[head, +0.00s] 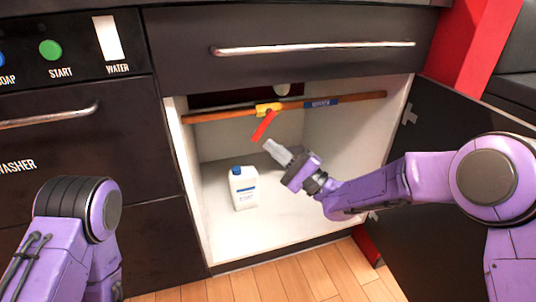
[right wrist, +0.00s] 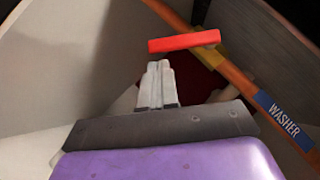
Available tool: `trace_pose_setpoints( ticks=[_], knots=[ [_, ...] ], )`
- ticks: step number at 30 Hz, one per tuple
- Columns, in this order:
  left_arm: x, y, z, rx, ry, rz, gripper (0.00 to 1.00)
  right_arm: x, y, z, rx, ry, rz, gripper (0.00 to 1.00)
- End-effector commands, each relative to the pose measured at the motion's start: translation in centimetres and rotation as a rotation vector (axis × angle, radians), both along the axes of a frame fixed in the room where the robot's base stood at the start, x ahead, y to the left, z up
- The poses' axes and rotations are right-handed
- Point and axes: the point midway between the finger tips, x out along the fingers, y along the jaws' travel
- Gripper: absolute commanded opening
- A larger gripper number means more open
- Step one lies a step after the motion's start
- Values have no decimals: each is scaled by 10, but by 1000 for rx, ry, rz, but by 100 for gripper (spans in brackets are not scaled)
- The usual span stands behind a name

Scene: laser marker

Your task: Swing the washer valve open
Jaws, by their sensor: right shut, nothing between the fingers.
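The washer valve has a red handle (head: 264,126) on a yellow body (head: 268,108), set on a copper pipe (head: 220,115) across the upper part of the open cabinet. The handle slants down and left from the body, at an angle to the pipe. In the right wrist view the red handle (right wrist: 184,42) lies just beyond my fingertips. A blue WASHER label (right wrist: 283,120) is on the pipe. My right gripper (head: 269,146) is shut and empty, just below the handle's lower end; contact cannot be told. My left gripper is out of view; only my left arm shows.
A white bottle with a blue cap (head: 243,188) stands on the cabinet floor, below and left of my right gripper. The open cabinet door (head: 450,150) is at the right. A drawer (head: 300,45) is above the opening. The cabinet floor right of the bottle is clear.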

Motion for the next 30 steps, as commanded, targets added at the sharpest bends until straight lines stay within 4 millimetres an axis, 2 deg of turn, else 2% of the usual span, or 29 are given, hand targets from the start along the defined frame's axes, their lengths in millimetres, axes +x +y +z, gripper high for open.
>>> trace_pose_setpoints(
  ticks=[4, 12, 13, 19, 24, 30],
  knots=[
    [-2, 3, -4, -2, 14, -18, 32, -3, 8, 5, 0, 1, 1, 0],
    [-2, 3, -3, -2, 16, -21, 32, -3, 10, 7, -1, 1, 1, 0],
    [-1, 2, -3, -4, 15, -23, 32, -4, 21, 6, -1, 1, 4, 0],
    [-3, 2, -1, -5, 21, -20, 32, -4, 11, 7, 17, 7, -2, 0],
    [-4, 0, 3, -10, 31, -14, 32, -5, 16, 8, 77, 27, 2, 0],
    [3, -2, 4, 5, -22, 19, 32, -9, 26, 10, 215, 74, 2, 0]
  ],
)
